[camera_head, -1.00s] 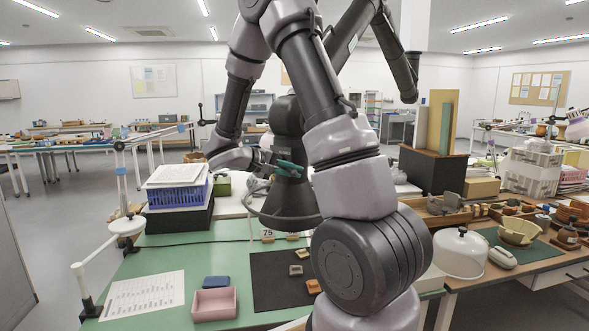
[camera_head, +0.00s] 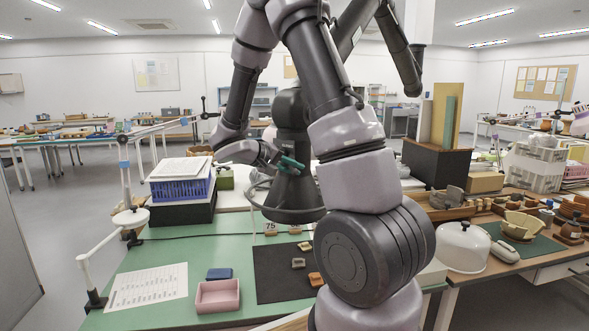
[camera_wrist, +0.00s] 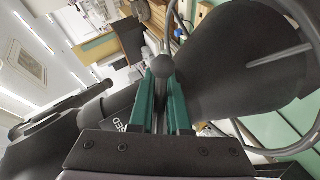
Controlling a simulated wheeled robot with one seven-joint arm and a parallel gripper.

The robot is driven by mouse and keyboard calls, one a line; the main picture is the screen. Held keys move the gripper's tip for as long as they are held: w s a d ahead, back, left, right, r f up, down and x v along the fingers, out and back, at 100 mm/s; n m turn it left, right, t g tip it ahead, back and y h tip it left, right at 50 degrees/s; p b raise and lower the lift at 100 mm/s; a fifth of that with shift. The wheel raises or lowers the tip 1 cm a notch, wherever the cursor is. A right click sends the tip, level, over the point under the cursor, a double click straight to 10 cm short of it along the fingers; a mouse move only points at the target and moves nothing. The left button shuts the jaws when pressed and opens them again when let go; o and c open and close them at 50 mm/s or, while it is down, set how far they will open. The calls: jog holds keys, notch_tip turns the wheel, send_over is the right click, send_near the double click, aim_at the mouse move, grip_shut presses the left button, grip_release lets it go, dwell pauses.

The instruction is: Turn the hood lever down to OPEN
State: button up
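A black ball knob (camera_wrist: 163,66), which looks like the lever's end, shows at the tips of my gripper (camera_wrist: 162,76). White letters ending in "ED" show beside the left finger. In the head view my gripper (camera_head: 291,162) is against the hood's front.
On the green table (camera_head: 180,255) are a pink tray (camera_head: 217,296), a printed sheet (camera_head: 147,287) and a dark mat (camera_head: 275,285) with small sherds. A blue crate (camera_head: 181,190) stands left of the hood. A white dome (camera_head: 463,246) is on the right table.

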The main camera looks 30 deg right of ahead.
jog(key=shift+o, duration=1.4)
jog(key=shift+a, duration=0.1)
jog(key=v, duration=1)
jog(key=shift+a+r, duration=0.2)
jog(key=shift+a, duration=0.05)
jog(key=shift+c, duration=0.2)
